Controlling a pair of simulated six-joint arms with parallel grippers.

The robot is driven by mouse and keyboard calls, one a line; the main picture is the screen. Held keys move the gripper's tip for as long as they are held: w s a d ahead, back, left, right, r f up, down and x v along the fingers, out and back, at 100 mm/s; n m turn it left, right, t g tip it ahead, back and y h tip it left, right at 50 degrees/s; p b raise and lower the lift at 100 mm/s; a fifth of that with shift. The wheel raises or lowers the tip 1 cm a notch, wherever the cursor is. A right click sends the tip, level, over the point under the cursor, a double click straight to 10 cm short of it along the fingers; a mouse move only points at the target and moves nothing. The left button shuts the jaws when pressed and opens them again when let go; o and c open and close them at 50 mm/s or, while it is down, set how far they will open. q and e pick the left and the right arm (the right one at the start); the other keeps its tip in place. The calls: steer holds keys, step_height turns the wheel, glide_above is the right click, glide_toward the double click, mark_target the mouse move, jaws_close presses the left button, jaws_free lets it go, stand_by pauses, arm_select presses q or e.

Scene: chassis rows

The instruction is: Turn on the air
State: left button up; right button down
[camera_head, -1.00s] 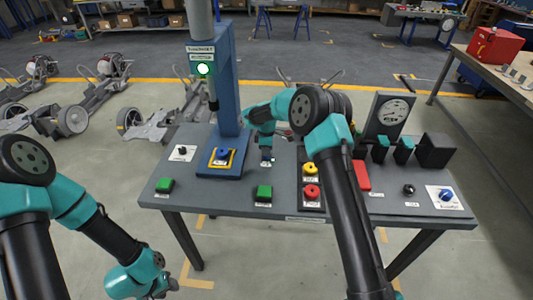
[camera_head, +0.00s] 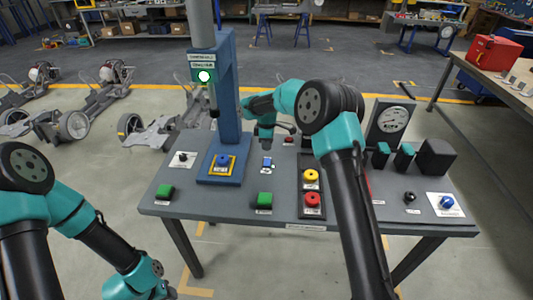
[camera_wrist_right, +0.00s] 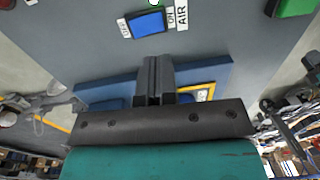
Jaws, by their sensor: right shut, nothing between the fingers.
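The air switch is a blue rocker (camera_head: 267,162) on the table's panel. In the right wrist view the rocker (camera_wrist_right: 148,22) sits between an OFF label on the left and an ON label on the right, with an AIR label beside ON. I cannot tell which side is pressed. My right gripper (camera_head: 267,145) is shut and empty, just behind and above the switch; its fingertips (camera_wrist_right: 154,62) are apart from the rocker in the wrist view. My left gripper (camera_head: 152,287) hangs low at the left, away from the table; its fingers are not clear.
A blue press column (camera_head: 228,90) with a lit lamp (camera_head: 204,77) stands left of the switch. Green buttons (camera_head: 264,200), a yellow button (camera_head: 311,176) and a red button (camera_head: 312,199) are nearby. A gauge (camera_head: 393,120) stands at the back right.

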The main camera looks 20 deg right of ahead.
step_height(320, 180, up, 6)
steer(key=shift+s+a+r, duration=0.15)
steer(key=shift+s+r, duration=0.05)
steer(key=shift+s, duration=0.15)
